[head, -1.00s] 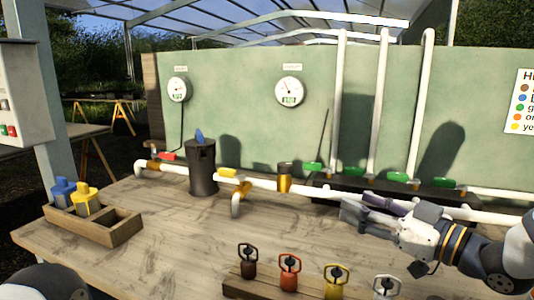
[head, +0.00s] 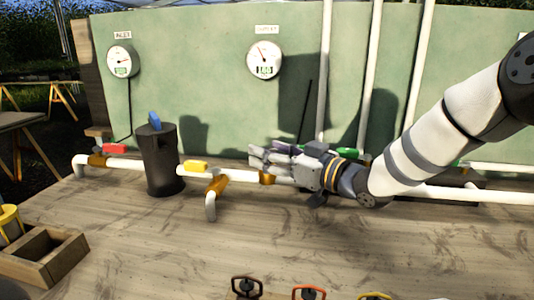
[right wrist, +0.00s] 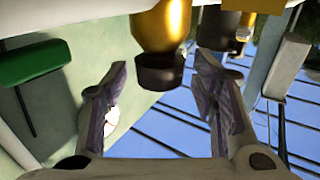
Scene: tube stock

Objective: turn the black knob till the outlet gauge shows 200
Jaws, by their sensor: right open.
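The black knob (right wrist: 158,72) sits on a brass valve body (right wrist: 160,25) in the right wrist view. In the head view the knob is hidden behind my right gripper (head: 253,157), and only a bit of the brass body (head: 266,178) shows below the fingers. My right gripper is open, with its two fingers (right wrist: 161,62) on either side of the knob. Clear gaps show between knob and fingers. The round outlet gauge (head: 265,58) hangs on the green panel above; its small display seems to read 180. My left gripper is not in view.
The inlet gauge (head: 120,61) is at left on the panel. A green handle (right wrist: 35,62) is near one finger. The front tabletop (head: 270,240) is mostly clear.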

